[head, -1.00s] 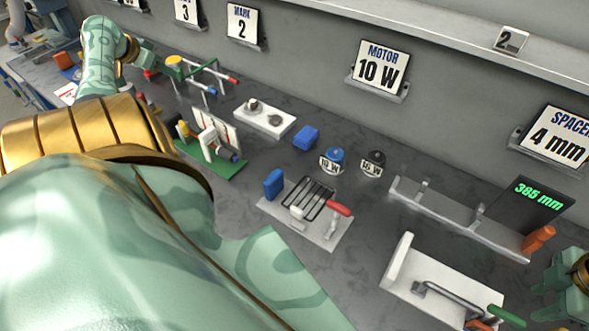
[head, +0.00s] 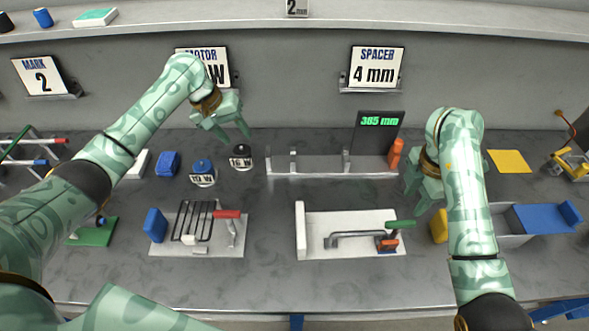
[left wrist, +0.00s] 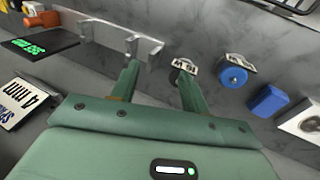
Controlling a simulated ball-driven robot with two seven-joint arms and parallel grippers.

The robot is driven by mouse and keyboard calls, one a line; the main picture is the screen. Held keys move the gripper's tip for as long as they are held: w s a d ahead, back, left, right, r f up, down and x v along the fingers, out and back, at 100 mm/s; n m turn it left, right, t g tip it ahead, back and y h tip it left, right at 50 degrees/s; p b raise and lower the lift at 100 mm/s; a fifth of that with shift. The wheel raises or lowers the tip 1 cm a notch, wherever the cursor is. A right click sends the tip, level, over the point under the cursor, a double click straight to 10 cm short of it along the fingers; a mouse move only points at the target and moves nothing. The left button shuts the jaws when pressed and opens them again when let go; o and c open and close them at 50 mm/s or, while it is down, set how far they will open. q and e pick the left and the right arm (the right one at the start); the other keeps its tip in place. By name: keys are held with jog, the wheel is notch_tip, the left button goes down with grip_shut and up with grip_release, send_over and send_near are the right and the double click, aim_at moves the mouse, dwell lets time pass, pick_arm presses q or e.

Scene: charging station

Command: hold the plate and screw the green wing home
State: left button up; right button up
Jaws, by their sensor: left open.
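A green-handled lever (head: 400,224) with an orange block lies on that fixture. I cannot tell which part is the green wing.
A wire-grid stand with a red handle (head: 228,214) sits front left of centre. A grey rail (head: 320,175) with a 365 mm display (head: 380,120) stands at the back. The front counter strip is clear.

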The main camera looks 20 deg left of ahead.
pick_arm(q)
jog(key=s+d+g+y, duration=0.1)
jog(key=d, duration=1.1)
jog(key=g+y, duration=0.1)
jog(key=y, duration=0.1)
send_near(300, 205)
notch_tip(300, 205, down, 12)
jog(key=shift+d+f, duration=0.1)
jog(key=shift+d, duration=0.05)
grip_shut()
